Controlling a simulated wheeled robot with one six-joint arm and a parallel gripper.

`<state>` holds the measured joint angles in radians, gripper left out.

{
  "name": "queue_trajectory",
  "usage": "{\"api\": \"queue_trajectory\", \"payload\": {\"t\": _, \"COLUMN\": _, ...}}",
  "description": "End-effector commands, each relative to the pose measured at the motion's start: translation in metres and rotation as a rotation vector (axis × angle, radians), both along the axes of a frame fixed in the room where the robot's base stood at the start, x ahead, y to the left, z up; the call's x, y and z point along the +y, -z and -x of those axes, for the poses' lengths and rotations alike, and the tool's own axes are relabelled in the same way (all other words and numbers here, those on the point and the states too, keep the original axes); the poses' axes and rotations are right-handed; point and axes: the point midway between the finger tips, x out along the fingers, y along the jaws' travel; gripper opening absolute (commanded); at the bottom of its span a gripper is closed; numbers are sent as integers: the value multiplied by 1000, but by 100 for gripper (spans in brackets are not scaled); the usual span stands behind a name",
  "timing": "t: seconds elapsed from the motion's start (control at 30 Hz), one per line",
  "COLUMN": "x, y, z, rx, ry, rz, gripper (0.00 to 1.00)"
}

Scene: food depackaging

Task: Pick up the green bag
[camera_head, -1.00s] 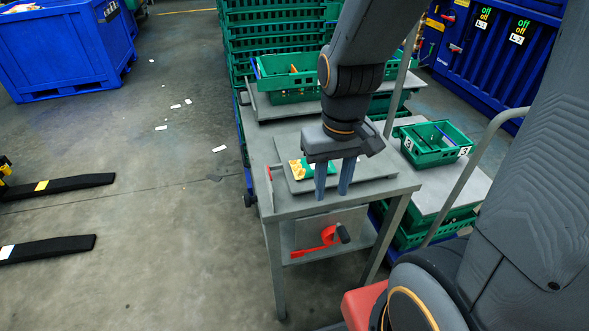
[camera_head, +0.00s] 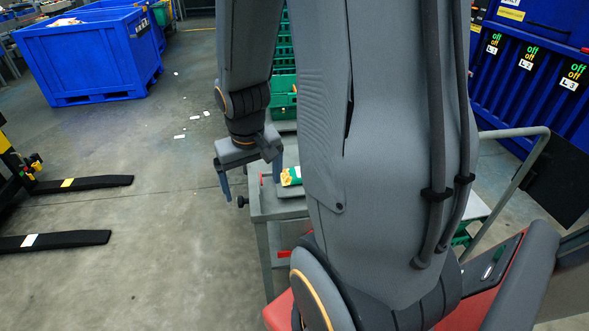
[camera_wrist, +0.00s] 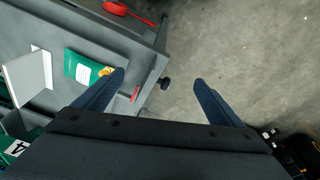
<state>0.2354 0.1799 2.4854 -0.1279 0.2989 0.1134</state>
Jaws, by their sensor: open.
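The green bag (camera_head: 297,172), with a yellow printed part, lies on a flat grey plate (camera_head: 292,192) on the grey table; my arm hides part of this area. In the wrist view the bag (camera_wrist: 82,68) is left of my gripper, with a white label and an orange-yellow end close to the left fingertip in the picture. My gripper (camera_head: 252,188) is open and empty, fingers pointing down. It hangs left of the bag, by the table's left edge. In the wrist view the space between the fingertips (camera_wrist: 160,78) shows the table's edge and bare floor.
The grey table (camera_head: 280,209) has a red tool (camera_wrist: 116,8) near it in the wrist view. Green crates (camera_head: 283,97) stand behind. A blue bin (camera_head: 90,58) is at the back left, with forklift tines at the left. The floor left of the table is mostly clear.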

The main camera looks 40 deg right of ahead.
Motion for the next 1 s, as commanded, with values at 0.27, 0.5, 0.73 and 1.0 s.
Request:
{"api": "queue_trajectory", "payload": {"t": 0.27, "x": -128, "y": -17, "z": -12, "rx": -154, "ry": 242, "rz": 39, "gripper": 90}}
{"api": "queue_trajectory", "payload": {"t": 0.5, "x": -168, "y": -13, "z": -13, "rx": -211, "ry": 310, "rz": 46, "gripper": 90}}
{"api": "queue_trajectory", "payload": {"t": 0.73, "x": -173, "y": 8, "z": -20, "rx": -213, "ry": 311, "rz": 47, "gripper": 90}}
{"api": "queue_trajectory", "payload": {"t": 1.0, "x": -173, "y": 39, "z": -28, "rx": -210, "ry": 310, "rz": 45, "gripper": 90}}
